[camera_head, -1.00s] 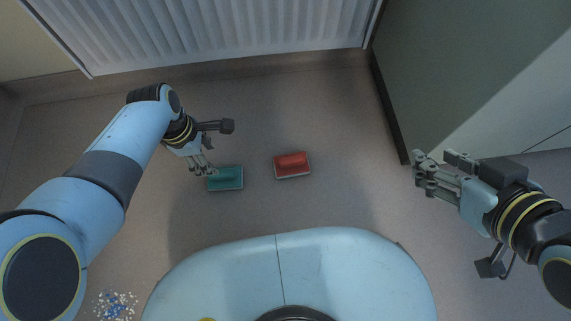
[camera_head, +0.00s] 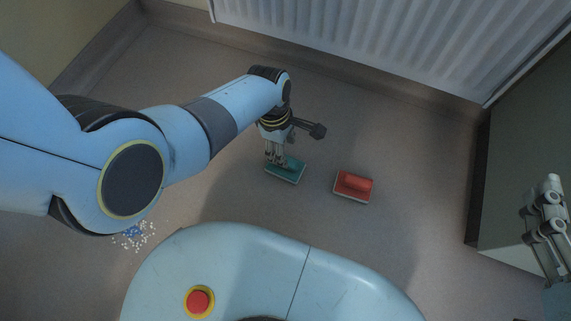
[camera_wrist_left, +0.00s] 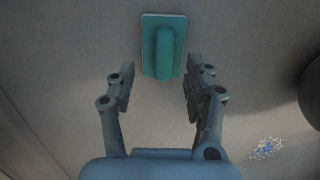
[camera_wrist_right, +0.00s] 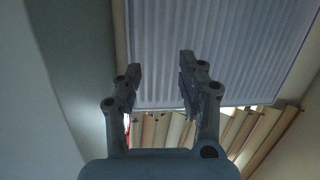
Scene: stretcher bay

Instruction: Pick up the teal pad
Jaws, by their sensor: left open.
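The teal pad (camera_head: 287,171) is a flat block with a raised grip along its middle, lying on the floor. My left gripper (camera_head: 273,159) is open at its far left edge in the head view. In the left wrist view the pad (camera_wrist_left: 176,46) lies ahead of the open fingers (camera_wrist_left: 158,85), with its raised grip between their lines and nothing held. The fingers hide a small part of the pad in the head view. My right gripper (camera_head: 542,205) is at the right edge of the head view. In the right wrist view its fingers (camera_wrist_right: 158,85) stand apart and empty.
A red pad (camera_head: 353,186) lies on the floor right of the teal one. Blue and white bits (camera_head: 135,233) are scattered at lower left. A ribbed white panel (camera_head: 400,40) stands at the back, a grey-green cabinet (camera_head: 515,160) at right. Floor between is clear.

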